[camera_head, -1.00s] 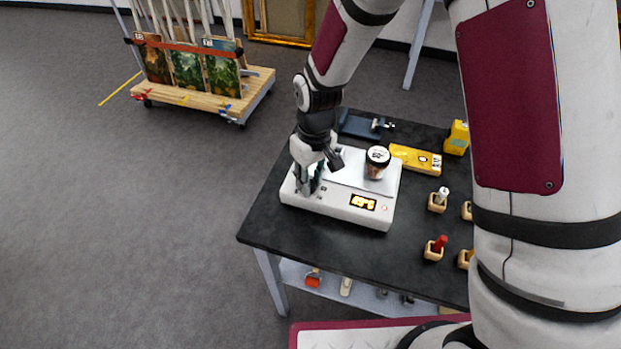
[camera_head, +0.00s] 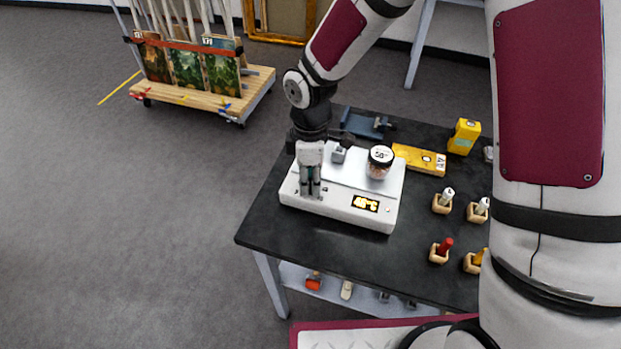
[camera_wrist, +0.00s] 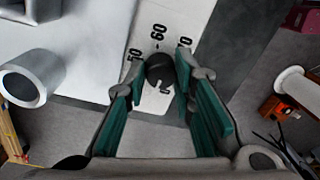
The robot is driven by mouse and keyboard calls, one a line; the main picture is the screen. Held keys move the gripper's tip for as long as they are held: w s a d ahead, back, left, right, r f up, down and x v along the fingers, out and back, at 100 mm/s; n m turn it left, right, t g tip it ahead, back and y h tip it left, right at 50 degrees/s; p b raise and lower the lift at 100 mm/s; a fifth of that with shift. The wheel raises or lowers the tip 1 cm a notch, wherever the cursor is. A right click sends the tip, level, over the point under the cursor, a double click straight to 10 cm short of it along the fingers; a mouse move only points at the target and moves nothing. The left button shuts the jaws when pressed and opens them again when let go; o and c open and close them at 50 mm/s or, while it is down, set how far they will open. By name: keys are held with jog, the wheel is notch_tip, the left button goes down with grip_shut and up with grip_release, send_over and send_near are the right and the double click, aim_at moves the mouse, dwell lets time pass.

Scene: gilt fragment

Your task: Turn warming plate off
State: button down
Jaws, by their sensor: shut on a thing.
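The warming plate (camera_head: 334,208) is a white box on the black table, with a lit orange display (camera_head: 366,203) on its front face. Its reading is near 48 or 49 °C but blurred. My gripper (camera_head: 311,193) points down at the plate's left front part. In the wrist view my gripper (camera_wrist: 163,92) has its green-padded fingers on both sides of a dark knob (camera_wrist: 160,67) and is shut on it. A dial scale with 50, 60 and 70 is printed around the knob. The knob is hidden behind my gripper in the head view.
A jar with a labelled lid (camera_head: 380,158) stands on the plate's top. A yellow device (camera_head: 420,159), a yellow block (camera_head: 463,137) and small wooden holders (camera_head: 443,201) with bottles stand to the right. Table space in front of the plate is clear.

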jog(key=n, duration=0.3)
jog(key=shift+n, duration=0.4)
jog(key=shift+a+n, duration=0.1)
jog(key=shift+n, duration=1.8)
jog(key=c, duration=1.3)
grip_release()
jog(key=shift+c, duration=0.2)
notch_tip(320, 180, up, 12)
jog(key=shift+w+a, duration=0.2)
jog(key=shift+w, duration=0.05)
